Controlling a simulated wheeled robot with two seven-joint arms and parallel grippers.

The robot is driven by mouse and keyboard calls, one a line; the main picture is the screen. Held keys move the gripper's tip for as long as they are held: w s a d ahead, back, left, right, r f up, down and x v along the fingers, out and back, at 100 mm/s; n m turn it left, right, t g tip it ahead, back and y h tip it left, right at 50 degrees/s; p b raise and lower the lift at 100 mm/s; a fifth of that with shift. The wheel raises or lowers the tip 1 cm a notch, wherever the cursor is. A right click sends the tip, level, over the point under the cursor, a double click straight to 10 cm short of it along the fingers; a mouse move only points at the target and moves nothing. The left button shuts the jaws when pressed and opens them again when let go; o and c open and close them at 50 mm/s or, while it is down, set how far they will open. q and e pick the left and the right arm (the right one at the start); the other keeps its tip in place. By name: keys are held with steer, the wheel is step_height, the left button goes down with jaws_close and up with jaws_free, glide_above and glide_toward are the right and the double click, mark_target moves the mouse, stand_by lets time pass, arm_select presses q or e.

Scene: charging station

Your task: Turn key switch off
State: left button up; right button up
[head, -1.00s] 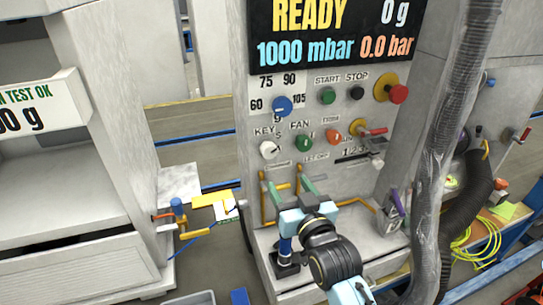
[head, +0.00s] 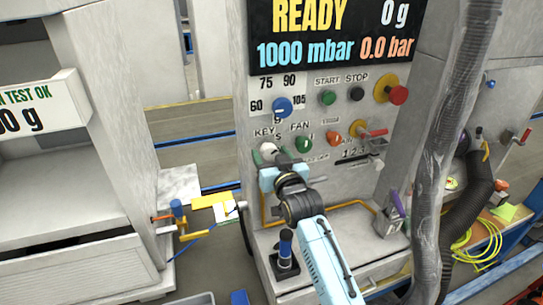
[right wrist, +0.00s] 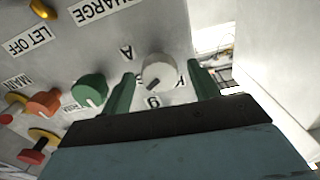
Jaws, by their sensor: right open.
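The key switch (head: 267,149) is a round white knob on the station's front panel, under the KEY label. In the right wrist view the white knob (right wrist: 159,72) shows a dark mark on its face and sits between my fingers. My right gripper (head: 278,158) is at the panel, at the key switch, and partly covers it in the head view. In the right wrist view its two green fingers (right wrist: 160,88) are open, one on each side of the knob, with gaps to it. My left gripper is not in view.
The green FAN knob (head: 303,144) is just right of the key switch. A blue dial (head: 281,106) is above.

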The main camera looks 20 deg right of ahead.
steer(key=c, duration=1)
steer(key=shift+o, duration=0.2)
steer(key=n+p, duration=0.2)
steer(key=shift+r+n, duration=0.15)
steer(key=shift+n, duration=0.25)
steer(key=n+p, duration=0.1)
steer(key=n, duration=0.1)
steer(key=shift+n, duration=0.3)
steer(key=n+p, duration=0.1)
steer(key=n, duration=0.1)
steer(key=shift+n, duration=0.4)
steer(key=shift+a+n+p, duration=0.1)
steer(key=shift+n+p, duration=0.2)
steer(key=shift+n, duration=1.6)
